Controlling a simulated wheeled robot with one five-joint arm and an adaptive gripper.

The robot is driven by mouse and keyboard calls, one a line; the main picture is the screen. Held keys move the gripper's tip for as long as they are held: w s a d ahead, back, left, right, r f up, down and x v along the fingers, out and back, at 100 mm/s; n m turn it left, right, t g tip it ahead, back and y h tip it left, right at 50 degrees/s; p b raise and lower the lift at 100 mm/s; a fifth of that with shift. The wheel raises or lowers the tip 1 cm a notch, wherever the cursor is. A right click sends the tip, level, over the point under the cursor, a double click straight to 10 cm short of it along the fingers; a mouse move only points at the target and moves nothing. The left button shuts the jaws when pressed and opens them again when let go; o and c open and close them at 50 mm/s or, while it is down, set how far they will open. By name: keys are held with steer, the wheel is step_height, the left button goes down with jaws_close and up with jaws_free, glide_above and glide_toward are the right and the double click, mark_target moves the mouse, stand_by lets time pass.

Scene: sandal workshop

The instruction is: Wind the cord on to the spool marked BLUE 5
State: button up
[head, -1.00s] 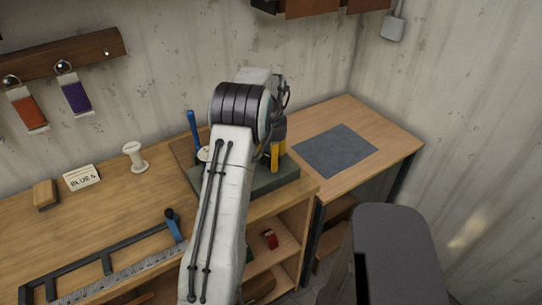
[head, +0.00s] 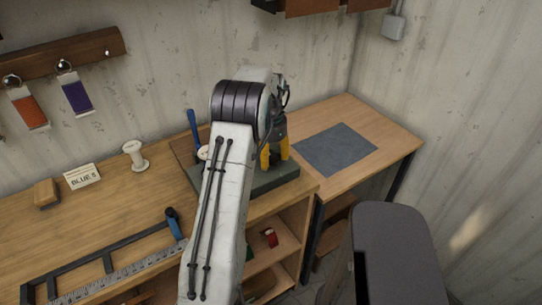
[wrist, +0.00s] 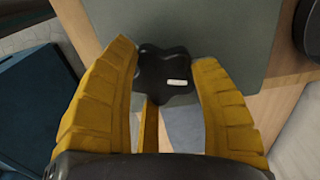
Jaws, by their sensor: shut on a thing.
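My gripper (head: 275,158) is over the right part of a dark green base (head: 275,180) on the bench. In the wrist view its yellow fingers stand on both sides of a black lobed knob (wrist: 165,72) with a small white mark, and are shut on it. A white spool (head: 134,156) stands upright on the bench beside a card reading BLUE 5 (head: 83,177). A round white piece (head: 203,152) sits at the left of the base, partly hidden by my arm. I cannot make out any cord.
A blue-handled tool (head: 193,130) stands behind my arm. A black frame (head: 108,262) and a ruler (head: 125,275) lie at the front left. A wooden block (head: 46,193) is at the left. A grey mat (head: 336,150) lies on the clear right-hand table.

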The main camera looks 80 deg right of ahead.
mark_target(270, 157)
steer(key=shift+a+f, duration=0.1)
stand_by(0.3)
steer(key=o, duration=1.2)
steer(key=shift+r, duration=0.2)
step_height(270, 157, up, 12)
steer(key=shift+f, duration=0.1)
steer(key=shift+w, duration=0.1)
